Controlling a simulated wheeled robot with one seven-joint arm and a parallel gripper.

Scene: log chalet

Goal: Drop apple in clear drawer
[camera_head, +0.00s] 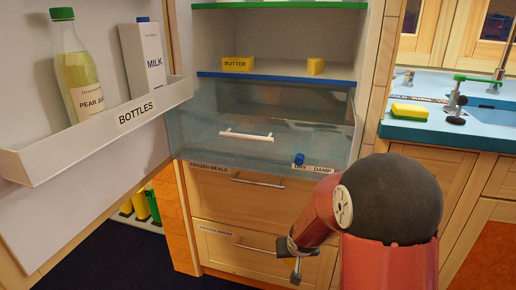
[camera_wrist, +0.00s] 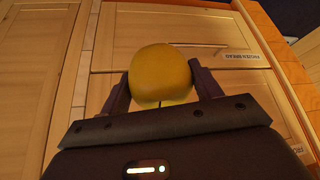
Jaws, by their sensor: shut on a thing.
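The apple (camera_wrist: 160,72) is yellow and sits between the two dark fingers of my gripper (camera_wrist: 160,80) in the wrist view. My gripper is shut on it. In the head view my gripper (camera_head: 295,258) is low, in front of the wooden drawer fronts and below the clear drawer. The apple cannot be made out there. The clear drawer (camera_head: 215,110) is a see-through bluish bin low in the open fridge, with a white handle. I see nothing inside it. How far out it stands is hard to tell.
The open fridge door (camera_head: 80,130) on the left carries a bottle shelf with a juice bottle (camera_head: 78,65) and a milk carton (camera_head: 143,55). Butter (camera_head: 238,64) lies on the shelf above the drawer. A blue counter (camera_head: 430,132) with sink stands at right.

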